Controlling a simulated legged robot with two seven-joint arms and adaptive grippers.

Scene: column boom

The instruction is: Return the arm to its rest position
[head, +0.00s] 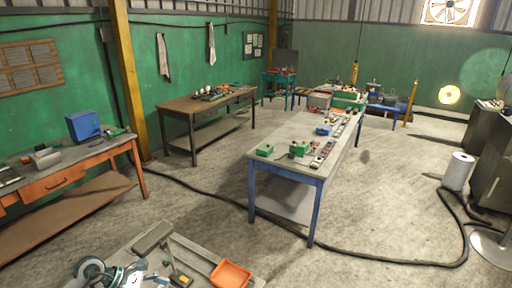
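Neither of my arms nor their grippers can be made out in the head view. Their pose and whether they are open or shut do not show.
A workbench (205,262) with an orange tray (231,274) and tools is close at the bottom. A blue-legged table (285,181) stands mid-room, an orange bench (75,180) at left, a brown bench (180,105) behind. Black cable (350,256) crosses the floor. A white cylinder (459,171) stands right.

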